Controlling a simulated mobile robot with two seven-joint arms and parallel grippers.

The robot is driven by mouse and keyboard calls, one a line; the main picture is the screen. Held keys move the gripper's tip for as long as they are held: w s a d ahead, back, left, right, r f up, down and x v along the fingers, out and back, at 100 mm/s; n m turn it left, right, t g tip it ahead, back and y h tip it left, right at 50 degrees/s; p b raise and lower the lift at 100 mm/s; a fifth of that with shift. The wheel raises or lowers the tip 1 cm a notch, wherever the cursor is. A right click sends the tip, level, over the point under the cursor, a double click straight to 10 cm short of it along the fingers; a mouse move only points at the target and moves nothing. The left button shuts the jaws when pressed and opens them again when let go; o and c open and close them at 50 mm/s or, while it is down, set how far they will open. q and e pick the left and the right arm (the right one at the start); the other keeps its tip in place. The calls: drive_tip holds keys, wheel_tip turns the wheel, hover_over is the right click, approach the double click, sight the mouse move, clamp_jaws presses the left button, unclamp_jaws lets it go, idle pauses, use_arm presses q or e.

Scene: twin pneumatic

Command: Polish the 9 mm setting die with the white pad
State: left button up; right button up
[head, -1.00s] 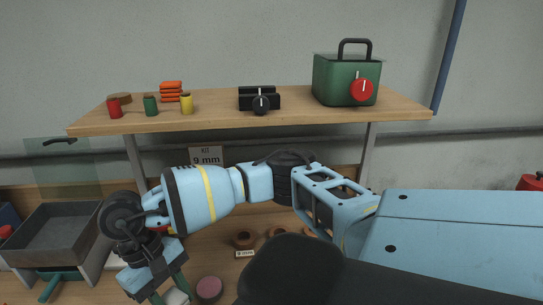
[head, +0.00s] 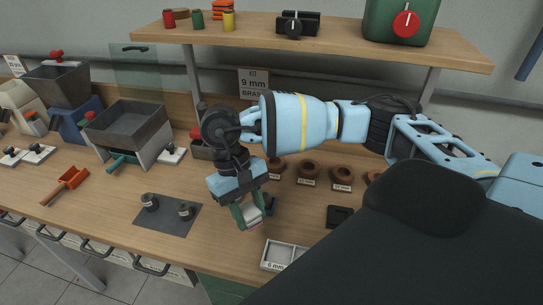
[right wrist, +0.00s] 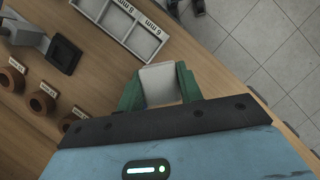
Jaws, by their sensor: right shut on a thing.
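My right gripper (head: 248,214) is shut on the white pad (head: 252,205), above the bench. In the right wrist view the pad (right wrist: 161,84) sits between the green fingers. A sliver of pink shows just below the fingertips; I cannot tell what it belongs to. Two small metal cylinders (head: 149,202) (head: 185,211) stand on a dark mat (head: 163,226) left of the gripper. Several brown rings (head: 308,169) with size labels stand behind and right of it. Which piece is the 9 mm setting die I cannot read. My left gripper is not in view.
A light compartment tray (head: 283,256) with size labels lies right of the gripper, near the front edge. A black square piece (head: 340,216) is behind it. A shelf (head: 330,38) spans above.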

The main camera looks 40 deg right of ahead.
drive_tip(key=shift+w+r+m+y, duration=0.1)
drive_tip(key=shift+w+m+y, duration=0.25)
drive_tip(key=shift+m, duration=0.25)
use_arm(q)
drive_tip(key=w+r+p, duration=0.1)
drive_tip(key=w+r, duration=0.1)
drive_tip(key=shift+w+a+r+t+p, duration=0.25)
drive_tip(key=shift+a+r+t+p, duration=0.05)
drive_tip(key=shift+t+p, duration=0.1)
use_arm(e)
drive_tip(key=w+d+r+m+t+y, duration=0.1)
drive_tip(key=w+d+m, duration=0.3)
drive_tip(key=m, duration=0.5)
drive_tip(key=w+d+r+m+t+y, duration=0.2)
drive_tip(key=w+d+m+t, duration=0.2)
drive_tip(key=m, duration=0.5)
drive_tip(key=shift+d+y, duration=0.35)
drive_tip(key=shift+d, duration=0.8)
